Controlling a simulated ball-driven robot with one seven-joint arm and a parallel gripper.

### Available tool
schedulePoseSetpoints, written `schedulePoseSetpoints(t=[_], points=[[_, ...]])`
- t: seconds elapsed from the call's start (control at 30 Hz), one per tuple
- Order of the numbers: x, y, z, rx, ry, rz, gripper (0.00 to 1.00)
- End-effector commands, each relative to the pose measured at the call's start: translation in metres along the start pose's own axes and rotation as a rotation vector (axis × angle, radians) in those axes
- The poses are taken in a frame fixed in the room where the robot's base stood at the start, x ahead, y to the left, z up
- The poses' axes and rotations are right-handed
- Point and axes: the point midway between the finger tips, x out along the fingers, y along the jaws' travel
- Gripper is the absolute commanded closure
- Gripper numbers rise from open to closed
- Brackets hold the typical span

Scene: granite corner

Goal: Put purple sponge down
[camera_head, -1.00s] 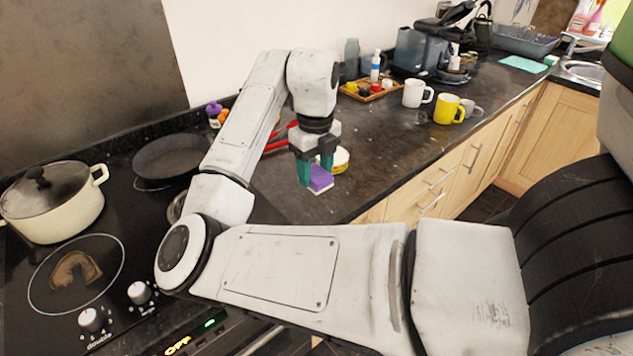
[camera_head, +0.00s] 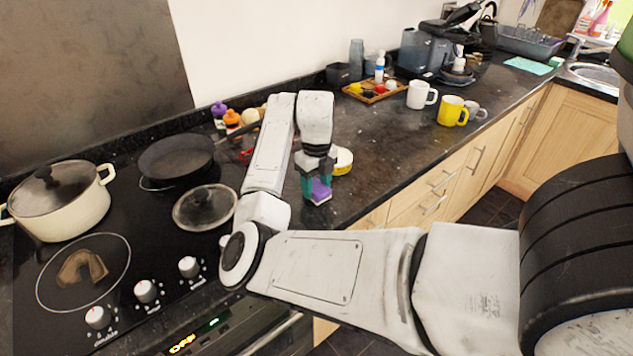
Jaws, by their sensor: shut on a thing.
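The purple sponge (camera_head: 320,192) has a pale underside and sits between the teal fingers of my gripper (camera_head: 316,184). My gripper points down and is shut on the sponge. It is over the dark granite worktop (camera_head: 372,168), close to its front edge, right of the hob. The sponge is at or just above the worktop; I cannot tell whether it touches.
A yellow and white round thing (camera_head: 342,160) is just behind my gripper. A white mug (camera_head: 421,95) and a yellow mug (camera_head: 452,111) stand further right. A glass lid (camera_head: 205,207), black pan (camera_head: 177,158) and cream pot (camera_head: 62,200) are on the hob at left. Worktop between gripper and mugs is clear.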

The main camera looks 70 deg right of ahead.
Motion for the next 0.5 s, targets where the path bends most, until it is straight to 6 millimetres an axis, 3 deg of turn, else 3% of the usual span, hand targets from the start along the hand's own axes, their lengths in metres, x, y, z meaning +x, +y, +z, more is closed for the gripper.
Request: schedulePoseSetpoints(t=[0.27, 0.3, 0.5], points=[[0.0043, 0.0000, 0.0000, -0.001, 0.000, 0.000, 0.81], [0.0031, 0.0000, 0.0001, -0.001, 0.000, -0.001, 0.44], [0.0029, 0.0001, 0.0000, -0.001, 0.000, -0.001, 0.25]])
